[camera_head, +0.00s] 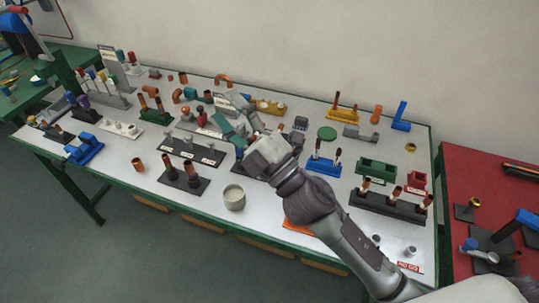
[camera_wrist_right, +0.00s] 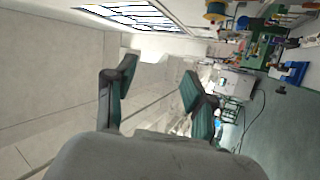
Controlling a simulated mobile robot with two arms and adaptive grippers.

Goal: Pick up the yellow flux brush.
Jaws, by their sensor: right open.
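A yellow stand (camera_head: 341,114) with upright brown-tipped pieces is at the back of the table in the head view. A blue stand (camera_head: 323,166) with similar upright pieces is in front of it. I cannot tell at this size which piece, if any, is the yellow flux brush. My right gripper (camera_head: 237,115) is over the middle of the table, left of both stands. Its teal fingers are apart and empty, as the right wrist view (camera_wrist_right: 158,82) also shows; that view faces the wall and room, not the table parts. My left gripper is out of view.
The white table (camera_head: 115,165) is crowded with small stands. Near its front are a dark stand with copper pieces (camera_head: 183,180) and a grey round can (camera_head: 234,197). My right arm crosses the front right. A red table (camera_head: 470,165) stands at the right.

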